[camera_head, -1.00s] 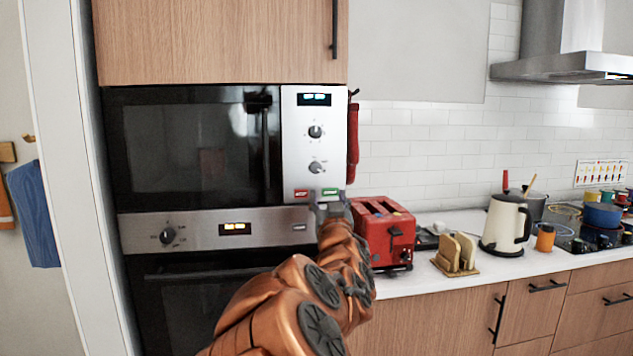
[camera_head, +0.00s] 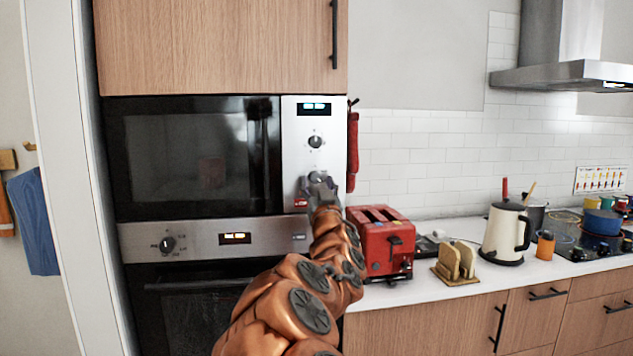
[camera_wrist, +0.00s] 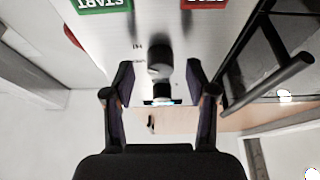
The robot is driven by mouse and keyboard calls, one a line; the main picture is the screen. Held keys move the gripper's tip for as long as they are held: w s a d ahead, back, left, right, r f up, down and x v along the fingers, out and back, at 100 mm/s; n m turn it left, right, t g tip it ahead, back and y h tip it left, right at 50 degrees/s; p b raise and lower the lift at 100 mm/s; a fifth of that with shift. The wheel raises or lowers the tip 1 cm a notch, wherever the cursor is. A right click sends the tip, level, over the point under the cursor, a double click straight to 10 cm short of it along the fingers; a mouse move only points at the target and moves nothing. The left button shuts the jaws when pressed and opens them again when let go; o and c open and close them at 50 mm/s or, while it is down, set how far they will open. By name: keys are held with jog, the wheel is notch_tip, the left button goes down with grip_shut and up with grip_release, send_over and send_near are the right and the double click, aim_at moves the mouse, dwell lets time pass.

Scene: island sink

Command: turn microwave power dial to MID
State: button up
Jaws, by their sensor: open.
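The microwave (camera_head: 190,155) is built in above an oven, with a silver control panel (camera_head: 291,165) at its right side. The panel has a lit display (camera_head: 314,109), an upper dial (camera_head: 315,141) and a lower dial (camera_wrist: 159,56). I cannot read which dial is the power one or its setting. My gripper (camera_head: 318,184) is in front of the lower panel and partly hides the lower dial in the head view. In the wrist view, which is upside down, its open fingers (camera_wrist: 160,82) stand either side of the lower dial, with a gap on each side.
The green START button (camera_wrist: 102,5) and a red button (camera_wrist: 205,3) sit below the dials. The microwave door handle (camera_wrist: 268,82) is close beside one finger. A red toaster (camera_head: 380,243) stands on the counter right of my arm.

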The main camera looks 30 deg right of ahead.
jog(key=shift+w+d+r, duration=0.2)
jog(key=shift+w, duration=0.3)
jog(key=shift+c, duration=0.4)
grip_shut()
